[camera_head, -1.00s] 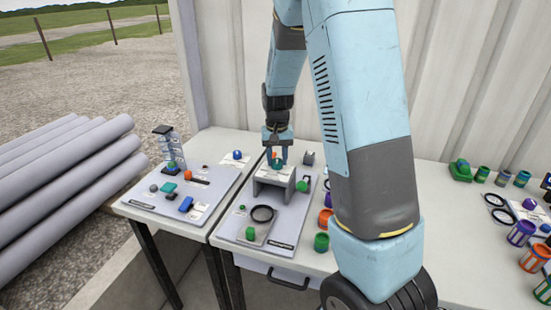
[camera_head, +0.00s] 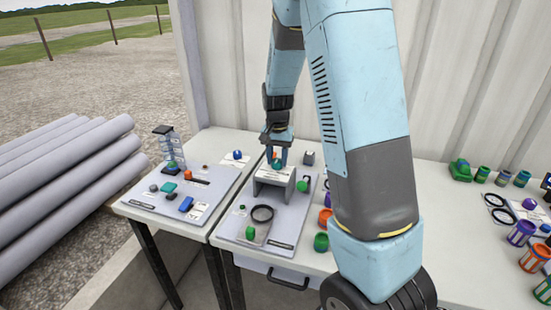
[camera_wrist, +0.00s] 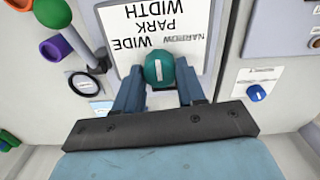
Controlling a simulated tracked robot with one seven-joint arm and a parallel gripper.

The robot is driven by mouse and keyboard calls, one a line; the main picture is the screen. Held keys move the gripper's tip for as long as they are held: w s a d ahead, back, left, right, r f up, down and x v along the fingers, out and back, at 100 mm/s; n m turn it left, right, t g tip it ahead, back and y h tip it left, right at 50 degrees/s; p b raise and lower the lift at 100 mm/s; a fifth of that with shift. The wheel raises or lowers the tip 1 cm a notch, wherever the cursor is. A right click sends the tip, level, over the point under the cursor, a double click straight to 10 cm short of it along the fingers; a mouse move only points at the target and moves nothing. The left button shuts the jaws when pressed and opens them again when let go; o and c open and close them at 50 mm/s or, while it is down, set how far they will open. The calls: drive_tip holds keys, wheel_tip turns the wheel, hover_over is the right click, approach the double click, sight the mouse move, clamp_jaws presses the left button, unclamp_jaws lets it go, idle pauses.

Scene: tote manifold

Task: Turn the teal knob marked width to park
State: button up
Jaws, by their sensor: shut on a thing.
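The teal knob (camera_wrist: 160,71) sits at the edge of a white label (camera_wrist: 152,28) that reads WIDTH, PARK, WIDE and NARROW, upside down in the wrist view. A short white line on the knob runs nearly straight up the picture, roughly toward PARK. My gripper (camera_wrist: 159,84) is shut on the knob, one blue finger on each side. In the head view my gripper (camera_head: 277,157) points down over the grey raised block (camera_head: 272,182), and the knob (camera_head: 278,164) is partly hidden between the fingers.
A green ball (camera_wrist: 52,12) and a purple cylinder (camera_wrist: 53,48) lie left in the wrist view. A blue knob (camera_wrist: 256,93) is on the right.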

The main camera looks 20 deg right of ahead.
sight(277, 160)
drive_tip(key=shift+w+a+r, duration=0.1)
drive_tip(key=o, duration=1.1)
drive_tip(key=shift+c, duration=0.2)
wheel_tip(277, 160, up, 14)
drive_tip(key=shift+f, duration=0.2)
drive_tip(key=s+r+n+t, duration=0.2)
drive_tip(key=s+r, duration=0.1)
drive_tip(key=s, duration=0.6)
drive_tip(key=s+r+n+t, duration=0.1)
drive_tip(key=s+r+n, duration=0.1)
drive_tip(key=s, duration=0.8)
drive_tip(key=s+r+n+t, duration=0.2)
drive_tip(key=s+r, duration=0.2)
drive_tip(key=s, duration=0.5)
drive_tip(key=shift+s+a+r+t, duration=0.15)
drive_tip(key=shift+s+r+t, duration=0.1)
drive_tip(key=shift+s+t, duration=0.05)
